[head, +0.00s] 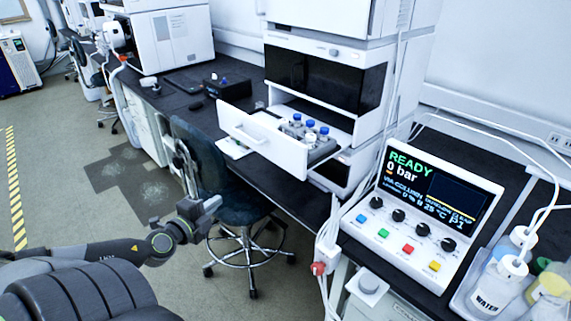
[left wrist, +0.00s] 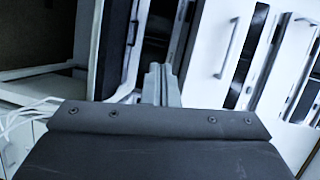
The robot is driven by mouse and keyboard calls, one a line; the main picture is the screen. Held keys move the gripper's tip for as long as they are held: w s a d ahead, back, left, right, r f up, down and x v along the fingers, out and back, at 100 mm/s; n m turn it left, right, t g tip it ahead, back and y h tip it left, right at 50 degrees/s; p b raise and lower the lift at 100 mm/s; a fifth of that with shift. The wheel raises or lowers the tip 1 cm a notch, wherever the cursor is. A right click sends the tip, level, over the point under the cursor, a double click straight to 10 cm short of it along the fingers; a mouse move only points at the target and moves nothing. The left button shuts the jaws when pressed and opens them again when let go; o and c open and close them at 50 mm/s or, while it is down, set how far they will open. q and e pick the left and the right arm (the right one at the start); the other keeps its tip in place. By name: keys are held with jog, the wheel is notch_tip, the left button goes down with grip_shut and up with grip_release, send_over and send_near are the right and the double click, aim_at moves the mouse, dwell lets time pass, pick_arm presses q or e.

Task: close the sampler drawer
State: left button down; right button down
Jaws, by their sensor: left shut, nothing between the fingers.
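The sampler drawer (head: 250,126) is pulled out of the white stacked instrument (head: 327,75), its front panel standing well clear of the housing. A handle shows on the drawer front. A grey rack with several blue-capped vials (head: 310,132) sits inside the drawer. My left gripper (head: 181,150) is in front of the bench, left of the drawer and apart from it, beside the chair. In the left wrist view its fingers (left wrist: 160,82) are together with nothing between them. My right gripper is out of view.
A dark blue chair (head: 216,165) stands before the bench below the drawer. A control panel reading READY (head: 422,210) and bottles in a tray (head: 505,275) are at right. A small black box (head: 226,88) lies on the bench. White fronts with handles (left wrist: 228,45) show in the wrist view.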

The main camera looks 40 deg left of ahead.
pick_arm(q)
jog(key=w+d+r+m+t+h, duration=0.1)
jog(key=d+r+m+t+h, duration=0.1)
jog(key=d+r+m+h, duration=0.6)
jog(key=n+y, duration=0.2)
jog(key=n, duration=0.1)
send_near(295, 161)
jog(key=w+p, duration=0.3)
jog(key=p, duration=0.2)
jog(key=w+p, duration=0.2)
jog(key=shift+w+d+r+p, duration=0.2)
jog(key=shift+w+d+p, duration=0.05)
jog(key=shift+w+p, duration=0.05)
jog(key=shift+w+f+p, duration=0.15)
jog(key=shift+w+p, duration=0.2)
jog(key=shift+p, duration=0.25)
jog(key=shift+w+d+f+p, duration=0.15)
jog(key=shift+w+p, duration=0.05)
jog(key=shift+p, duration=0.1)
jog(key=shift+w, duration=0.1)
